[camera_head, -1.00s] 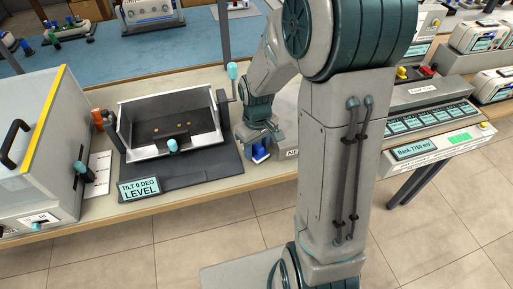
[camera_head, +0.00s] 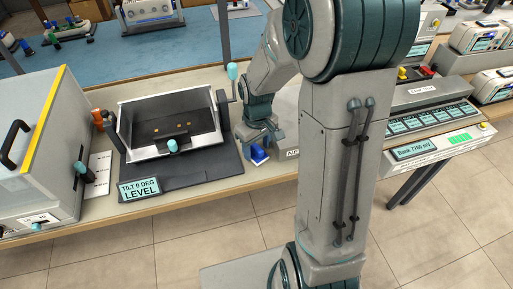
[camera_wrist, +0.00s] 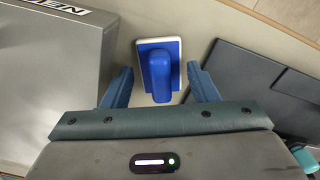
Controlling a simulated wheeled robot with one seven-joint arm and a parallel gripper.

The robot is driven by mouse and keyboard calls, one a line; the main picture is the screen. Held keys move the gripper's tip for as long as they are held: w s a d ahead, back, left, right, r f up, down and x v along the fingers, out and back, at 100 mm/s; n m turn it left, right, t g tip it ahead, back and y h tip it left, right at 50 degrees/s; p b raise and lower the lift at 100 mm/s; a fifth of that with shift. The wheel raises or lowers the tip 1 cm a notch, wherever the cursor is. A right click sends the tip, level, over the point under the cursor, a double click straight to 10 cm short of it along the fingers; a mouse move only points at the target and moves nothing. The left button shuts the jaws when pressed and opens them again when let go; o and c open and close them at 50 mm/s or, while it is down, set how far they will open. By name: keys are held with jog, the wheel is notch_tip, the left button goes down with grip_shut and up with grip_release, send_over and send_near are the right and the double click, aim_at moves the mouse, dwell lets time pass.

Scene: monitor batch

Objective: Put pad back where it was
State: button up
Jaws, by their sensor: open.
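The pad (camera_wrist: 158,68) is blue with a white base and a raised blue grip. In the wrist view it lies on the beige bench top between my gripper's two fingers. My gripper (camera_wrist: 160,88) is open, with a finger on each side of the pad and a visible gap to it on both sides. In the head view the pad (camera_head: 258,154) shows as a small blue block below my gripper (camera_head: 260,140), near the bench's front edge. My arm hides part of the area behind it.
A grey box marked "NE..." (camera_wrist: 50,70) stands left of the pad in the wrist view. A dark mat (camera_wrist: 265,85) lies to the right. In the head view the mat (camera_head: 190,178) bears an open tray (camera_head: 135,150) and a "TILT 0 DEG LEVEL" sign (camera_head: 140,189).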

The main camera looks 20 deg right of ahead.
aim_at(257, 147)
notch_tip(257, 147, up, 10)
jog(key=s+r+m+t, duration=0.1)
jog(key=s+r+m, duration=0.1)
jog(key=s, duration=0.5)
jog(key=s+r+m+t, duration=0.1)
jog(key=s+r+m, duration=0.1)
jog(key=s, duration=0.4)
jog(key=shift+s+a+r+m+t+p, duration=0.15)
jog(key=shift+s+r+m+t+p, duration=0.15)
jog(key=shift+s+m+p, duration=0.1)
jog(key=shift+w, duration=0.1)
jog(key=c, duration=0.4)
jog(key=shift+a, duration=0.15)
